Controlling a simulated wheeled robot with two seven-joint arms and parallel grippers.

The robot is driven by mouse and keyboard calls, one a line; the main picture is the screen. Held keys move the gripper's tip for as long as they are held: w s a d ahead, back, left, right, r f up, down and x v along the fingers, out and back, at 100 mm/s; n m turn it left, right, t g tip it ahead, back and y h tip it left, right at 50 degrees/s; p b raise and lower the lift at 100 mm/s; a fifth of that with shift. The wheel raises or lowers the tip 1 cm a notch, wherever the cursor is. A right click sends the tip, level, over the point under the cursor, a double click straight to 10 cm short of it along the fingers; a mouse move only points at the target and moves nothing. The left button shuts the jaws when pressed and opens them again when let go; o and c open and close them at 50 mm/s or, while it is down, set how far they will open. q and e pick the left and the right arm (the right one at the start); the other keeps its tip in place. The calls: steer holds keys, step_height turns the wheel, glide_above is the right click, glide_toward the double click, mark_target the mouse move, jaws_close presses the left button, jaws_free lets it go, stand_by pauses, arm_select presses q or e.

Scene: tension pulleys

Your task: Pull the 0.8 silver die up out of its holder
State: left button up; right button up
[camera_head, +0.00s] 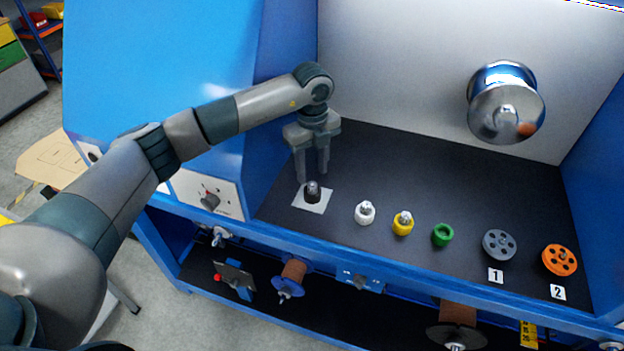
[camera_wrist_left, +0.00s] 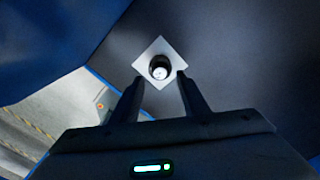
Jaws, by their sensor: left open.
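A dark holder (camera_head: 313,196) with a die (camera_head: 312,185) in its top stands upright on a white square plate at the left of the dark work surface. It also shows in the left wrist view (camera_wrist_left: 159,68), just ahead of the fingers. A white holder (camera_head: 365,213) and a yellow holder (camera_head: 403,224) each carry a silver die, and a green holder (camera_head: 443,235) looks empty. No size marking is readable on them. My left gripper (camera_head: 312,178) points down, open and empty, right above the dark holder. My right gripper is out of view.
A grey wheel (camera_head: 499,245) and an orange wheel (camera_head: 560,260) lie at the right, by labels 1 and 2. A shiny metal drum (camera_head: 506,103) sticks out of the back wall. A blue side panel (camera_head: 283,110) stands close to my left arm. The surface behind the holders is clear.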

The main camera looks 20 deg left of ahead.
mark_target(313, 184)
arm_select(q)
step_height(313, 184, up, 13)
steer(key=b, duration=0.4)
steer(key=shift+f, duration=0.2)
